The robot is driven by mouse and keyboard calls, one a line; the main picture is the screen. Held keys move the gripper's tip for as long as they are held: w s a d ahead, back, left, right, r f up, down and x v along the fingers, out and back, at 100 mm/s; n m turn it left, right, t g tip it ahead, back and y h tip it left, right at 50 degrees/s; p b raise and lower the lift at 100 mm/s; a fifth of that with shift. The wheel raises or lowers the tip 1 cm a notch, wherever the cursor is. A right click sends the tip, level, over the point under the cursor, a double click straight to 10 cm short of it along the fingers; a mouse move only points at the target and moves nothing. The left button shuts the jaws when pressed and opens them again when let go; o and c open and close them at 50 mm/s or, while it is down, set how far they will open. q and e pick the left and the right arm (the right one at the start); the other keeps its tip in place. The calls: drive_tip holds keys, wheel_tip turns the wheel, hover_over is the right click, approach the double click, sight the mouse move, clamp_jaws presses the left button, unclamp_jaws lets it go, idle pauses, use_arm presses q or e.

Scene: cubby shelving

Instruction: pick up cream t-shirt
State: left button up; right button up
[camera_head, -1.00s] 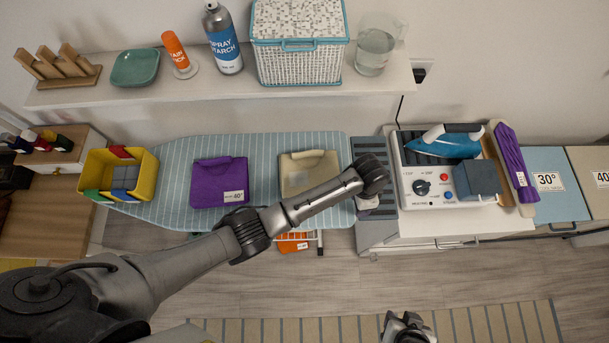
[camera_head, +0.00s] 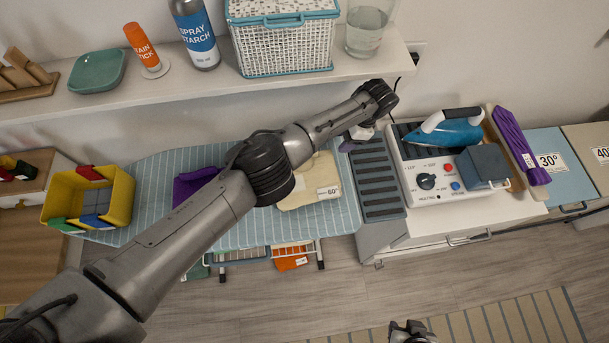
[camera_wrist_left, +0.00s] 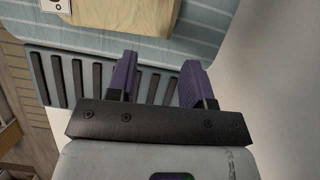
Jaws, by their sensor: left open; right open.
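The cream t-shirt (camera_head: 318,172) lies folded on the striped ironing board (camera_head: 340,212), with a 60° tag on its front corner; my left arm covers part of its left side. Its edge also shows at the top of the left wrist view (camera_wrist_left: 125,14). My left gripper (camera_head: 355,141) is open and empty, to the right of the shirt near the board's right end. Its two purple fingers (camera_wrist_left: 160,80) stand apart over the board's edge and the slatted rest, not touching the shirt. My right gripper (camera_head: 410,334) is only partly visible at the bottom edge, away from the board.
A purple folded garment (camera_head: 188,190) lies left of the shirt, partly behind my arm. A yellow bin (camera_head: 118,205) stands at the board's left end. The dark slatted rest (camera_head: 378,185) and iron station (camera_head: 430,185) are on the right. A shelf (camera_head: 200,100) with bottles and a basket overhangs behind.

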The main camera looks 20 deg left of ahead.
sight(305, 177)
use_arm(q)
drive_tip(key=s+a+p, duration=0.2)
drive_tip(key=a, duration=0.1)
drive_tip(key=s+a, duration=0.1)
drive_tip(key=a, duration=0.1)
drive_tip(key=shift+s+a+p, duration=0.25)
drive_tip(key=shift+s+p, duration=0.1)
drive_tip(key=shift+p, duration=0.05)
drive_tip(key=shift+s+a, duration=0.35)
drive_tip(key=shift+a, duration=0.25)
drive_tip(key=shift+s+a+r+p, duration=0.1)
drive_tip(key=shift+s+a+p, duration=0.5)
drive_tip(key=shift+a, duration=0.45)
drive_tip(key=shift+x, duration=1.15)
drive_tip(key=shift+s+f, duration=0.1)
drive_tip(key=shift+f, duration=0.3)
drive_tip(key=shift+f, duration=0.3)
